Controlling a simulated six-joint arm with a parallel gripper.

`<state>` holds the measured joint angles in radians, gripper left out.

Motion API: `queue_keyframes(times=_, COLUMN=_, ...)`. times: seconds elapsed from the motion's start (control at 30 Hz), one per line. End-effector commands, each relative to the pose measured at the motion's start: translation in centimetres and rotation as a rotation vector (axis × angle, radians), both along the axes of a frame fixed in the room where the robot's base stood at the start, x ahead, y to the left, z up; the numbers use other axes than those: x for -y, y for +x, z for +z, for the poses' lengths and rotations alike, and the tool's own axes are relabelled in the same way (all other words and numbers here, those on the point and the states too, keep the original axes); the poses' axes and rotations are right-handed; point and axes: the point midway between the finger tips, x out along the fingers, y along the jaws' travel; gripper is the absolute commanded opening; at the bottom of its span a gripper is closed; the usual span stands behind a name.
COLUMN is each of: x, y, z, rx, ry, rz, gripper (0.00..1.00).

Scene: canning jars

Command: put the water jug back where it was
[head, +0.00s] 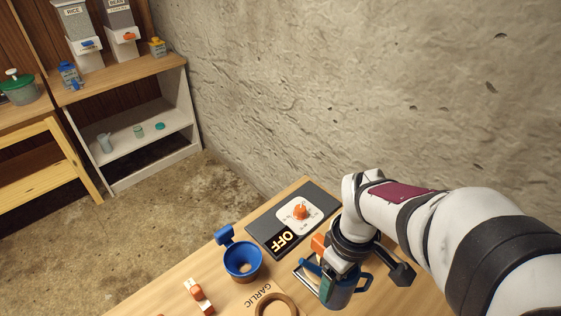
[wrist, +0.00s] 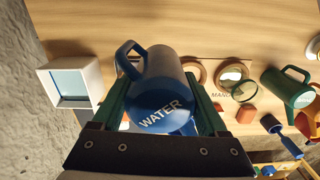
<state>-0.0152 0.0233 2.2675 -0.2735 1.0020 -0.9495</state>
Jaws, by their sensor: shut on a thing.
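The blue water jug (wrist: 160,82), lettered WATER, sits between the green fingers of my gripper (wrist: 165,105) in the wrist view, with its handle toward the upper left.
A white square box (wrist: 95,77) stands close beside the jug. A green jug (wrist: 284,88) and wooden rings (wrist: 194,66) are to the right. A blue funnel (head: 242,258) and an OFF switch panel (head: 263,226) lie near. A wooden ring (head: 262,302) is at the front.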

Motion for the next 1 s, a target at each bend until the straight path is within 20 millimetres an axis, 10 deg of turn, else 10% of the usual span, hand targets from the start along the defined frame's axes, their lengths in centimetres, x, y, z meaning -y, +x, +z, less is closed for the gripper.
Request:
queue_keyframes(times=0.5, x=-11.1, y=0.1, z=-7.9, rx=0.001, ry=0.002, rz=0.084, gripper=0.00)
queue_keyframes(times=1.0, x=-11.7, y=0.2, z=-12.2, rx=0.003, ry=0.002, rz=0.080, gripper=0.00)
